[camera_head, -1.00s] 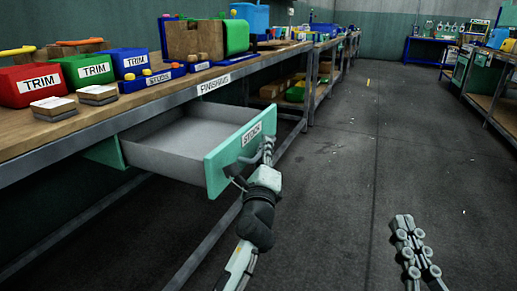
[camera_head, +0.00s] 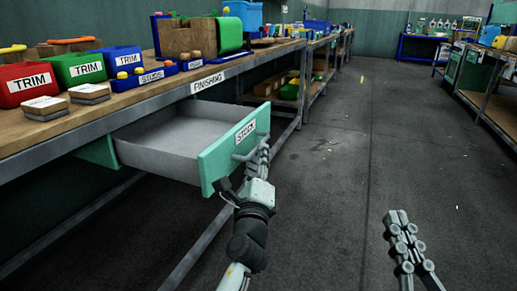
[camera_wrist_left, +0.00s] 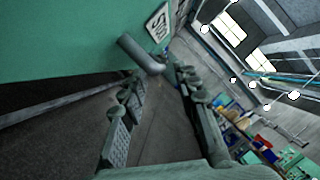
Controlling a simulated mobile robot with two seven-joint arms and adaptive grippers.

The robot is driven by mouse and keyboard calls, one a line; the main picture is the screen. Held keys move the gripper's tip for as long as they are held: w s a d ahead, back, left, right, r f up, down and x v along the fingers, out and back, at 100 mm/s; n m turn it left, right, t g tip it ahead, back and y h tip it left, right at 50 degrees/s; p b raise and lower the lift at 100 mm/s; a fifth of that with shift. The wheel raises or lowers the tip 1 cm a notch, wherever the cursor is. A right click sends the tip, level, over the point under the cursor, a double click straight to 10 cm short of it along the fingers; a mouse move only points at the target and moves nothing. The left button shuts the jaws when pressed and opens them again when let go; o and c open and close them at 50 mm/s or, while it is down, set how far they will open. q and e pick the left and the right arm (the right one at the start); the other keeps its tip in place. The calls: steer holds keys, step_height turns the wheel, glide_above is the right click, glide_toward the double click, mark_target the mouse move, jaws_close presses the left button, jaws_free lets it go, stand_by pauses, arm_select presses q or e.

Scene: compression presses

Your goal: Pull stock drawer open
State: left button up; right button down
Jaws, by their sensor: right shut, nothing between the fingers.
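The stock drawer (camera_head: 228,155) is a teal-fronted grey tray with a STOCK label, standing well out from under the finishing bench. In the left wrist view its teal front (camera_wrist_left: 60,40) fills the upper left, with a grey bar handle (camera_wrist_left: 140,54) on it. My left gripper (camera_head: 262,152) is at the drawer front by the handle. In the left wrist view its two fingers (camera_wrist_left: 160,82) stand apart, with the handle's bent end near their tips; whether they touch it I cannot tell. My right gripper (camera_head: 399,218) is shut and empty over the floor at lower right.
The wooden finishing bench (camera_head: 128,97) runs along the left, with red, green and blue TRIM bins (camera_head: 80,68) on top. Its metal frame and lower rail are beside the drawer. The dark aisle floor (camera_head: 335,185) is clear. Another bench (camera_head: 485,98) stands at right.

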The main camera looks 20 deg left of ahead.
arm_select(q)
steer(key=v, duration=0.7)
steer(key=shift+s, duration=0.35)
steer(key=shift+d+f, duration=0.1)
